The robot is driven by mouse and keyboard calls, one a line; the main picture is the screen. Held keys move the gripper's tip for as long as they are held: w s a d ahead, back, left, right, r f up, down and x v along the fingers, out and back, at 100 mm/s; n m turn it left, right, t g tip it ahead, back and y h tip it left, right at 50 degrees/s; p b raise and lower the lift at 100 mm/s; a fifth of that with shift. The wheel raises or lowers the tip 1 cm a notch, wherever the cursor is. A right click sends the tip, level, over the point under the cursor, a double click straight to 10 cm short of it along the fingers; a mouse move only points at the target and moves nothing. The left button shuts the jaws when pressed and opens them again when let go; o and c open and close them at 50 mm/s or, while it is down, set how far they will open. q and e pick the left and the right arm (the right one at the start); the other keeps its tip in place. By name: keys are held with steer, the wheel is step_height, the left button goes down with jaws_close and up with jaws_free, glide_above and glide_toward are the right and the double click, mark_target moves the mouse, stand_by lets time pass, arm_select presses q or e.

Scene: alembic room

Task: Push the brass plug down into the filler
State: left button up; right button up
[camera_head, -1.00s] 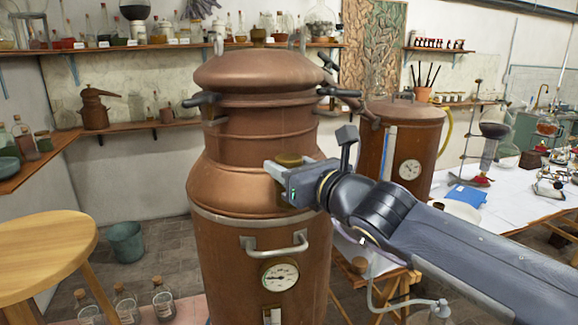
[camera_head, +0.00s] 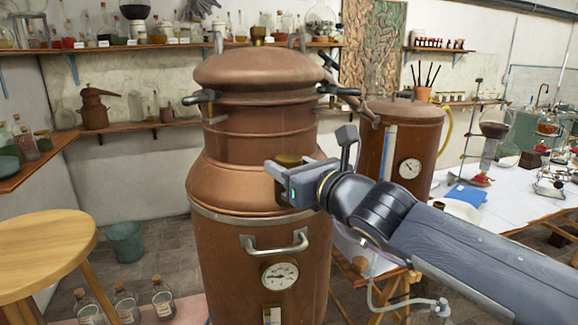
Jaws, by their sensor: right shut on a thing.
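A large copper still (camera_head: 255,187) with a domed lid stands upright in the middle of the camera_head view. My right gripper (camera_head: 288,172) reaches in from the right and is at the front right of the still's sloping shoulder. It is shut on the brass plug (camera_head: 288,159), whose dark top shows just above the jaws. The filler is hidden behind the gripper and plug, so I cannot tell how deep the plug sits. My left gripper is not in view.
A second copper vessel (camera_head: 408,150) stands behind my right arm. A white-covered table (camera_head: 510,205) with glassware is at the right.

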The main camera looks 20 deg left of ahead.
steer(key=shift+f, duration=0.15)
steer(key=o, duration=1.1)
steer(key=shift+o, duration=0.2)
steer(key=s+d+f+n+p, duration=0.1)
steer(key=s+d+n, duration=0.3)
steer(key=d, duration=0.2)
steer(key=s+d+f+n, duration=0.1)
steer(key=s+d+n, duration=0.25)
steer(key=d, duration=0.25)
steer(key=s+d+f+n+g+h, duration=0.3)
steer(key=s+d+f+n+h, duration=0.2)
steer(key=f, duration=0.8)
steer(key=s+d+f+n+g+h, duration=0.2)
steer(key=s+d+f+n+h, duration=0.3)
steer(key=s+d+f+n, duration=0.6)
steer(key=s+d+f, duration=0.2)
steer(key=s+d, duration=0.2)
steer(key=d, duration=0.3)
steer(key=shift+s+d+f+n+g, duration=0.15)
steer(key=shift+s+f+n+g, duration=0.1)
steer(key=shift+n+g, duration=0.15)
